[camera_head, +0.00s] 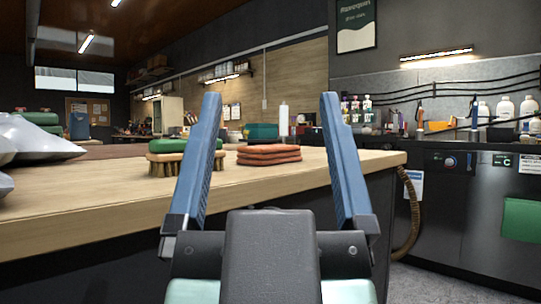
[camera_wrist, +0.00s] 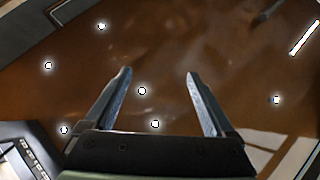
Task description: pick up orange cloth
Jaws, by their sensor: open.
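A folded stack of orange cloth (camera_head: 268,155) lies on the wooden worktop, near its right part, in the head view. My gripper (camera_head: 271,98) is open and empty in the foreground, its two blue fingers pointing up. In the picture the cloth shows between the fingers, but it lies farther back and apart from them. The cloth does not show in the wrist view.
A brush (camera_head: 166,160) with a green top stands left of the cloth, partly behind my left finger. Grey-white objects (camera_head: 35,137) lie at the worktop's left. The wooden worktop (camera_head: 90,205) has a bare front edge. Bottles (camera_head: 505,108) stand on a counter at right.

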